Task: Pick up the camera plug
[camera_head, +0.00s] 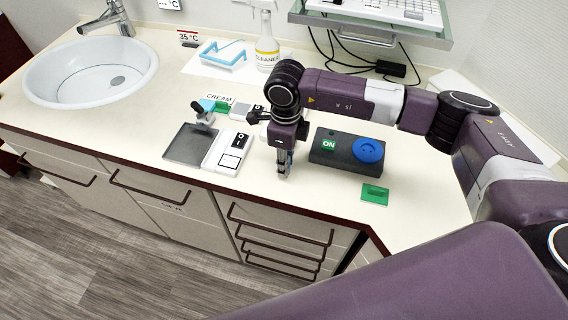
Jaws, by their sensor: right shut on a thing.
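My right gripper (284,168) points straight down over the counter, left of the black box. It is shut on a small grey thing between its fingertips, which I take to be the camera plug. The fingers hide most of it, and I cannot tell whether it touches the counter. My left gripper is not in view.
A white device (229,154) and a dark grey tray (188,145) stand left of the gripper. A green card (375,194) lies near the front edge. A cleaner bottle (267,45), a blue rack (223,56) and a sink (91,72) are farther back.

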